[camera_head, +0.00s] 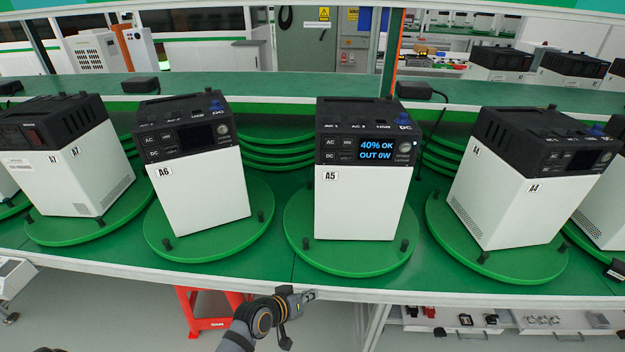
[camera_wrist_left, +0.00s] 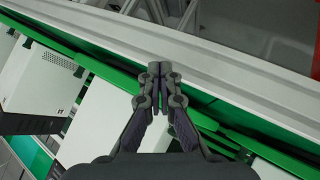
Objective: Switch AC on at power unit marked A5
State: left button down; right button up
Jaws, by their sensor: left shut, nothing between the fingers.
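The power unit marked A5 (camera_head: 362,180) stands upright on a round green turntable (camera_head: 350,262), its panel facing me. Its screen (camera_head: 376,150) is lit and reads "40% OK" and "OUT 0W". An AC button (camera_head: 330,143) sits left of the screen, above a DC button (camera_head: 329,155). My left gripper (camera_head: 308,295) is below the bench's front edge, in front of and lower than A5, touching nothing that I can see. In the left wrist view its fingers (camera_wrist_left: 157,75) are shut and empty. My right gripper is not in view.
Unit A6 (camera_head: 205,190) stands left of A5 and unit A4 (camera_head: 505,195) right, each on its own turntable with a dark screen. The bench's front edge (camera_head: 250,284) runs between my left gripper and the units. A red stand (camera_head: 200,312) is below the bench.

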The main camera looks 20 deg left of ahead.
aim_at(330, 141)
pick_arm(q)
jog(key=w+d+r+n+t+h, duration=0.1)
jog(key=r+t, duration=0.4)
jog(key=r, duration=1.4)
jog(key=w+d+r+n+t+h, duration=0.1)
jog(key=w+r+n+t+h, duration=0.2)
jog(key=r, duration=1.6)
jog(key=n+t, duration=0.3)
jog(key=shift+w+d+r+t, duration=0.15)
jog(key=shift+w+d+t, duration=0.1)
jog(key=shift+t, duration=0.05)
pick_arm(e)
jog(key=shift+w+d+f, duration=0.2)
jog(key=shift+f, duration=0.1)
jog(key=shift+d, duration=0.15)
pick_arm(q)
jog(key=w+a+b, duration=0.1)
jog(key=w+a, duration=0.2)
jog(key=w, duration=0.5)
jog(key=shift+w, duration=0.15)
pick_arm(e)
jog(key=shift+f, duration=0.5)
